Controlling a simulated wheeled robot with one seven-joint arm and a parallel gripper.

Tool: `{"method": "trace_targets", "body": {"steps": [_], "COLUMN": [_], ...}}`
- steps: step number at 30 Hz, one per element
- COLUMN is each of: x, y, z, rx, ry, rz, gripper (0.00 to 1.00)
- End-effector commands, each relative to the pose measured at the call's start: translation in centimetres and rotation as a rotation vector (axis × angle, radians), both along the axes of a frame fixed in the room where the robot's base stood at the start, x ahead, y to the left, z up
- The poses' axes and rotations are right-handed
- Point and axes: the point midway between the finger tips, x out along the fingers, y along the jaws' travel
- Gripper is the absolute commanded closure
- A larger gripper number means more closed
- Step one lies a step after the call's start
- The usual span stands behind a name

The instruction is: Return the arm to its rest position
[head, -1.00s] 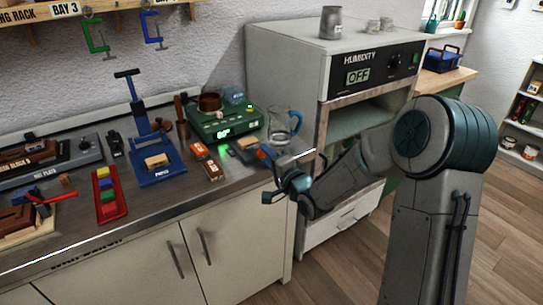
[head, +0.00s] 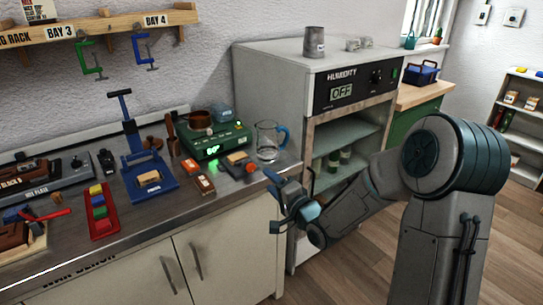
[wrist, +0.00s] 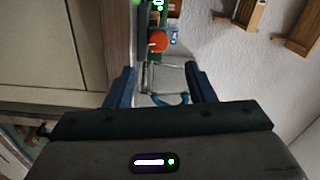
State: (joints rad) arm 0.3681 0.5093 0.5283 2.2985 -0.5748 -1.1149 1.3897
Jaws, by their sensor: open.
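My gripper (head: 272,200) is open, with nothing between its fingers. In the head view it hangs in front of the counter's right end, beside the humidity cabinet (head: 362,92). My arm reaches from the right, bent low in front of the cabinet. In the wrist view both dark blue fingers of my gripper (wrist: 158,82) stand apart. The glass jug (wrist: 168,98) with a blue handle shows beyond and between them. The jug also stands on the counter in the head view (head: 268,142), apart from my gripper.
The counter (head: 130,228) holds a blue press (head: 150,185), a green scale (head: 215,140), a red tray (head: 101,212) and small blocks. Wooden floor (head: 345,275) is clear below my arm.

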Motion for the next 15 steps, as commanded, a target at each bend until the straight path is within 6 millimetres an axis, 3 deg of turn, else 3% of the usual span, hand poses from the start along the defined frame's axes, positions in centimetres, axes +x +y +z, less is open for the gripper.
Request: {"method": "trace_targets", "body": {"steps": [4,7,15], "x": [-0.1,-0.4,-3.5], "y": [-0.2,-1.1,-6.6], "z": [0.3,0.5,2.0], "rx": [-0.082,-0.239,-0.788], "ry": [0.005,0.025,0.148], "rz": [-0.014,-0.042,-0.12], "gripper": [0.51,0.51,0.51]}}
